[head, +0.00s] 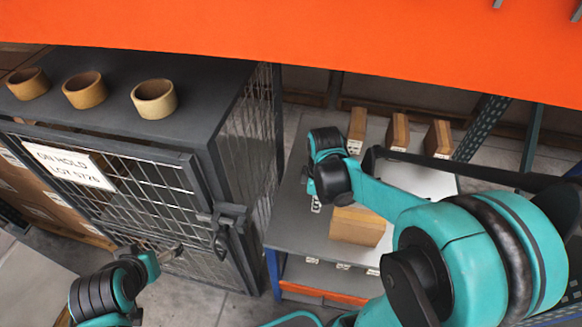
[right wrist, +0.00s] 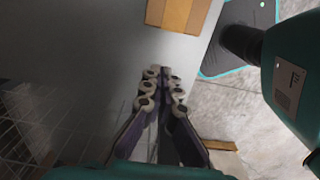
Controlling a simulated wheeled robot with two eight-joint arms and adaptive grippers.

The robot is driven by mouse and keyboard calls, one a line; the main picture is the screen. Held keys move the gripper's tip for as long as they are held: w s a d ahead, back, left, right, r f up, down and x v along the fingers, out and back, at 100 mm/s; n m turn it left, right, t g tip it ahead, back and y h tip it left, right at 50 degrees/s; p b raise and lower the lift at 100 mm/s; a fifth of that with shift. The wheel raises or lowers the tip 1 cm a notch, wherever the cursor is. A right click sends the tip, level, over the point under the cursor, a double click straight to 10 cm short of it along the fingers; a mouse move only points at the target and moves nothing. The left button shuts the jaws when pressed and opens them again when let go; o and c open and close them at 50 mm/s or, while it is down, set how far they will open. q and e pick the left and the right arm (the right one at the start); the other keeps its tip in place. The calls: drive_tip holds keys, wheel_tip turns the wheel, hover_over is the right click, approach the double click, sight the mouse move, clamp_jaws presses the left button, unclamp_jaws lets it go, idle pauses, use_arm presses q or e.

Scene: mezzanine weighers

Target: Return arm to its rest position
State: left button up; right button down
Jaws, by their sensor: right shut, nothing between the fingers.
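My right arm comes in from the right in the head view, over a grey table (head: 290,232). Its gripper (head: 316,205) hangs at the wrist's lower end, mostly hidden behind the wrist, with only pale fingertips showing. In the right wrist view the right gripper (right wrist: 162,88) has its fingers together, with nothing between them, above the grey surface. My left arm is at the lower left of the head view. Its gripper (head: 172,252) is small there, in front of the wire cage door, and its opening is unclear.
A brown box (head: 358,226) lies on the table beside the right gripper; it also shows in the right wrist view (right wrist: 178,12). Several smaller brown blocks (head: 398,132) stand at the back. A wire cage (head: 150,195) with tape rolls (head: 84,90) on top is left. An orange beam (head: 300,40) crosses above.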

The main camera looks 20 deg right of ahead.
drive_tip(key=s+a+r+m+t, duration=0.3)
drive_tip(key=a+r+m+t, duration=0.3)
drive_tip(key=m, duration=0.5)
drive_tip(key=shift+s+a+r+t, duration=0.3)
drive_tip(key=shift+s+r+t, duration=0.15)
drive_tip(key=shift+r, duration=0.95)
